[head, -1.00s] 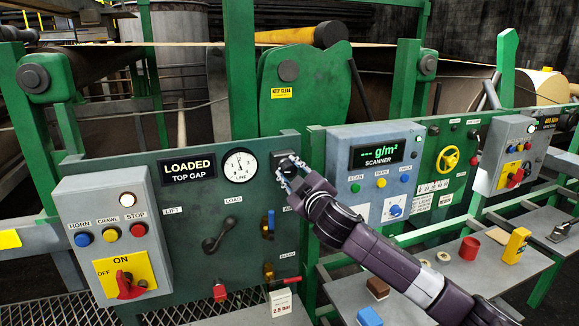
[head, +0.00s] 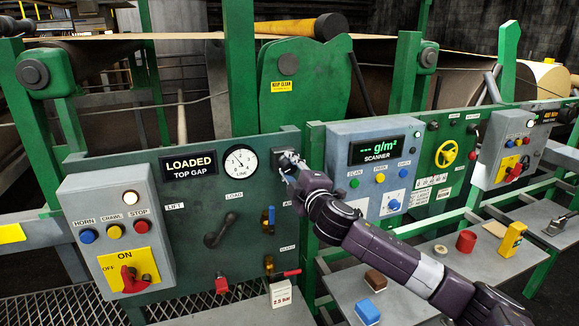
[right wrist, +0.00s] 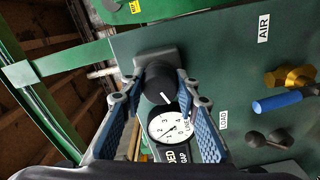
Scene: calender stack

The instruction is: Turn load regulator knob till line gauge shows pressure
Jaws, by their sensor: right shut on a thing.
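The load regulator knob (right wrist: 158,82) is black with a white mark, on a grey mount at the top right of the green panel; in the head view my fingers partly hide it. My right gripper (head: 287,168) reaches it from the lower right. In the right wrist view its blue-padded fingers (right wrist: 161,84) are shut on the knob, one on each side. The round white line gauge (head: 240,162) is just left of the knob; its needle points to the upper left. The gauge also shows between the fingers in the wrist view (right wrist: 168,128). My left gripper is out of view.
A "LOADED TOP GAP" sign (head: 189,164) is left of the gauge. The load lever (head: 220,230) and a blue-handled valve (head: 268,220) sit below. The grey scanner box (head: 342,150) stands close on the right. A shelf with small blocks lies under my arm.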

